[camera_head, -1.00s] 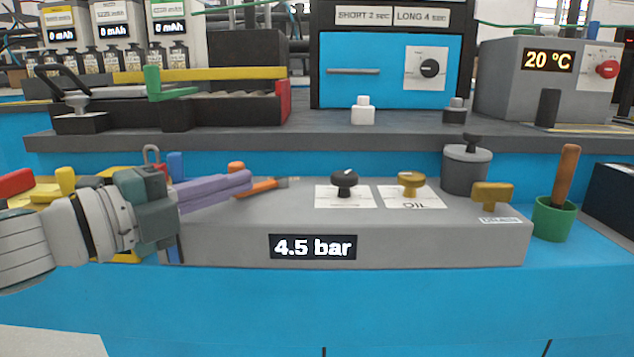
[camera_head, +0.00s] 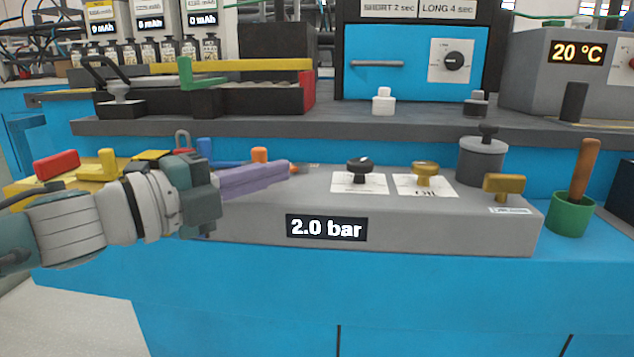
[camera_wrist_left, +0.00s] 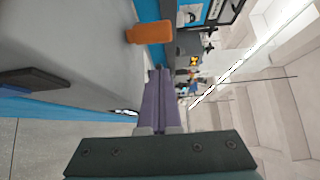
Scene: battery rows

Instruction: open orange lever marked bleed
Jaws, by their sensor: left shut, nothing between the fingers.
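The grey console (camera_head: 400,238) carries a display (camera_head: 326,228) reading 2.0 bar. My left gripper (camera_head: 284,170) lies over its left part with the purple fingers shut and empty, pointing right. A small orange bit (camera_head: 294,169) shows at the fingertips, apparently part of the orange lever; the rest is hidden behind the fingers. A separate orange knob (camera_head: 259,155) stands behind them. In the left wrist view the fingers (camera_wrist_left: 159,78) are together, and an orange block (camera_wrist_left: 148,32) is beyond them; I cannot tell which orange part it is. No bleed marking is readable. My right gripper is not in view.
A black knob (camera_head: 360,168), a brass knob marked Oil (camera_head: 424,172) and a brass tap (camera_head: 503,185) stand further right on the console. A grey pot (camera_head: 482,160) and a green cup (camera_head: 572,214) are beyond. Red (camera_head: 56,164) and yellow handles lie left.

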